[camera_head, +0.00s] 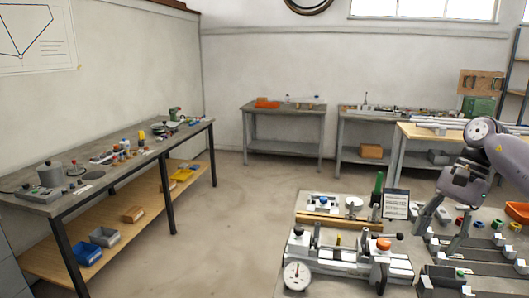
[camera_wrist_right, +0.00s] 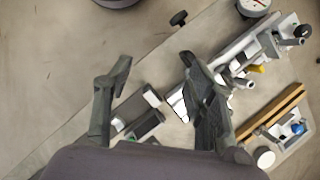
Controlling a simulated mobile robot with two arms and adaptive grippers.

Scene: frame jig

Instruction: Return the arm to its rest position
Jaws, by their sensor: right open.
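My right gripper (camera_head: 436,240) comes in from the right in the head view, pointing down over the right part of the near workbench. Its two fingers are spread apart with nothing between them; the right wrist view also shows the open fingers (camera_wrist_right: 156,75). The frame jig (camera_head: 345,262), a pale rail fixture with clamps, lies on the bench left of the gripper; it also shows in the wrist view (camera_wrist_right: 235,62). A round dial gauge (camera_head: 297,275) sits at its front left. My left gripper is in neither view.
A small sign (camera_head: 395,204) and a green-handled tool (camera_head: 377,188) stand behind the jig. Dark rails with pale blocks (camera_head: 478,252) lie under and right of the gripper. A long side table (camera_head: 60,205) stands at left. Open floor (camera_head: 220,230) lies between.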

